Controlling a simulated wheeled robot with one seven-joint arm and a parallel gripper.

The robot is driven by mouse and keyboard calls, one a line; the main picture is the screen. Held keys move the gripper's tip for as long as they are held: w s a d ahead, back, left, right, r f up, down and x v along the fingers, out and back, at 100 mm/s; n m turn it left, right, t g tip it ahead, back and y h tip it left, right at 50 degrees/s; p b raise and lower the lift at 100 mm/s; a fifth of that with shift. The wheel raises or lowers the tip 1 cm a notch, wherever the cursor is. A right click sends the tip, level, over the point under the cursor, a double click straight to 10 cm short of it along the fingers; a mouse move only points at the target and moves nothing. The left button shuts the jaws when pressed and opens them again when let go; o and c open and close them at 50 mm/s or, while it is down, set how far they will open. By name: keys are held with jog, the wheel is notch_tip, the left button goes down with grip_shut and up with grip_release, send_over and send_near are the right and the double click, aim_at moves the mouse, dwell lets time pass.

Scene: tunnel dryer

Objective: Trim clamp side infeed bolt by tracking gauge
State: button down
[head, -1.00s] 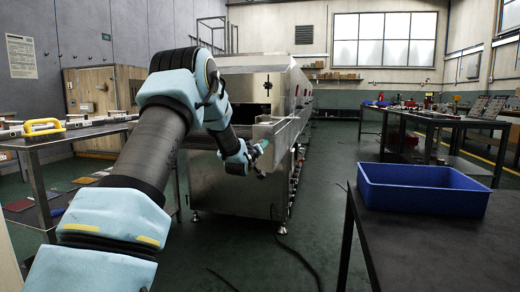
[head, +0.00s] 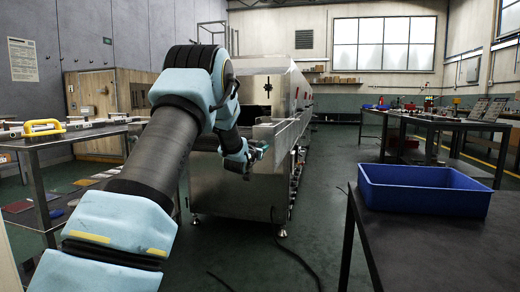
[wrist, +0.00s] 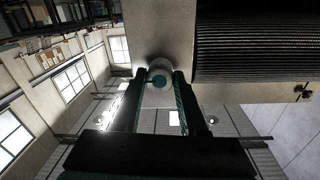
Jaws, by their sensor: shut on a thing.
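My gripper (wrist: 161,78) is shut on the pale, round head of the side infeed bolt (wrist: 160,67), with one finger on each side of it. The bolt sits against a light metal face of the dryer (wrist: 155,25). In the head view my gripper (head: 257,153) is small, at the near right corner of the steel tunnel dryer (head: 235,190); the bolt is too small to make out there. I cannot make out a tracking gauge in either view.
A dark ribbed surface (wrist: 262,45) lies beside the bolt in the wrist view. A blue bin (head: 424,202) stands on a dark table at right. A bench with a yellow-handled tool (head: 44,127) stands at left. A cable (head: 300,258) crosses the open floor.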

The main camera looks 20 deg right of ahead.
jog(key=shift+f, duration=0.15)
jog(key=shift+c, duration=2.3)
grip_release()
jog(key=p+v, duration=0.1)
jog(key=v, duration=0.9)
jog(key=shift+s+a, duration=0.2)
jog(key=shift+s, duration=0.15)
